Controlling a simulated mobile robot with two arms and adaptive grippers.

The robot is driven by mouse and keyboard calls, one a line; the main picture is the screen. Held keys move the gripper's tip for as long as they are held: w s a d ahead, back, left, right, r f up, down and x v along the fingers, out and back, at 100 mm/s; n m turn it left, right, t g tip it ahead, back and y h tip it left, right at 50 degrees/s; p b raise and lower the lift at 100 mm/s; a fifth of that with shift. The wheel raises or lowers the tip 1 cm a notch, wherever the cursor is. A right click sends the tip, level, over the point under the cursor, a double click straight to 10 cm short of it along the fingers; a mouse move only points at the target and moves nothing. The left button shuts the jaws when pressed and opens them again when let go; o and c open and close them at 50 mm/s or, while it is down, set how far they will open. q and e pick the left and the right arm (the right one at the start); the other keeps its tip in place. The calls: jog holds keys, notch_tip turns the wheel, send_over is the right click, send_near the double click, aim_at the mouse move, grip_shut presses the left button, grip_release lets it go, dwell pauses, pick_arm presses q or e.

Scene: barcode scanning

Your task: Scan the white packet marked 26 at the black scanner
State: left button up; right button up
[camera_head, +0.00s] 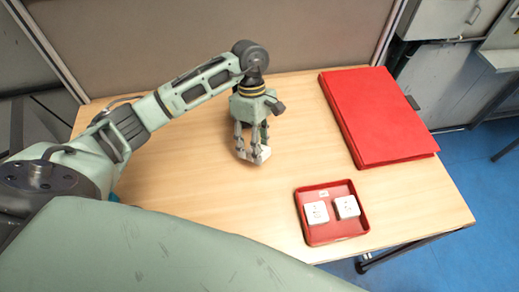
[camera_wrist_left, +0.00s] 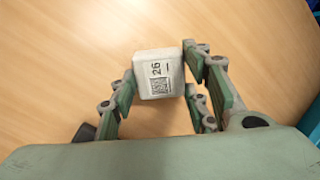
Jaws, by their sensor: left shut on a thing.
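The white packet marked 26 (camera_wrist_left: 157,75) is between the fingers of my left gripper (camera_wrist_left: 160,70) in the left wrist view. Its face with the number and a square code points toward the wrist camera. In the head view the left gripper (camera_head: 252,153) points down over the middle of the table, shut on the packet (camera_head: 264,154), which is mostly hidden by the fingers. I cannot tell whether the packet touches the table. I cannot make out the black scanner in either view. My right gripper is not in view.
A red tray (camera_head: 308,236) with two white packets (camera_head: 317,212) (camera_head: 347,206) stands at the table's front right. A large red flat object (camera_head: 378,115) lies at the right. A grey-brown panel (camera_head: 330,35) stands behind the table. The wooden tabletop (camera_head: 200,190) is clear left of the tray.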

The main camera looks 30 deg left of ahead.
pick_arm(q)
jog(key=shift+w+a+f+b, duration=0.5)
jog(key=shift+w+f, duration=0.2)
jog(key=shift+f, duration=0.15)
jog(key=s+d+r+p, duration=0.2)
jog(key=s+r+p, duration=0.1)
jog(key=shift+d+r+p, duration=0.1)
jog(key=shift+r+p, duration=0.2)
jog(key=s+d+r+p, duration=0.4)
jog(key=s+d+r, duration=0.1)
jog(key=s+r, duration=0.1)
jog(key=shift+s+d+r, duration=0.2)
jog(key=shift+s+d, duration=0.15)
jog(key=shift+s, duration=0.4)
